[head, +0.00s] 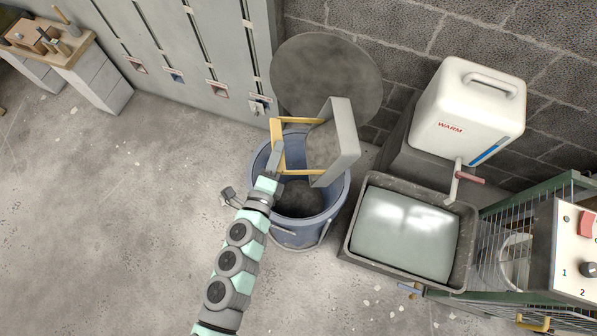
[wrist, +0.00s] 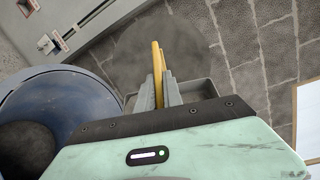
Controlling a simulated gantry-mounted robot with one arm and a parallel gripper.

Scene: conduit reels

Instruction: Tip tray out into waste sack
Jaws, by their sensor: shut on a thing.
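My gripper (head: 274,162) is shut on the yellow handle (head: 277,135) of a grey tray (head: 345,142). The tray is tipped steeply onto its side above the blue round bin (head: 312,233), its open face toward the left. The tray's inside looks dark grey; I cannot tell whether anything is left in it. The bin stands open on the floor, with a dark patch at its bottom. No separate sack can be made out. In the wrist view, my fingers (wrist: 159,92) pinch the yellow handle (wrist: 157,65), the tray (wrist: 205,88) is behind them, and the bin (wrist: 75,90) is at left.
A round grey disc (head: 325,72) is behind the tray. At right are a basin of pale liquid (head: 362,212), a white tank marked WARM (head: 470,105), a green wire rack (head: 490,240) and a control panel (head: 575,250). Open floor (head: 130,230) lies left.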

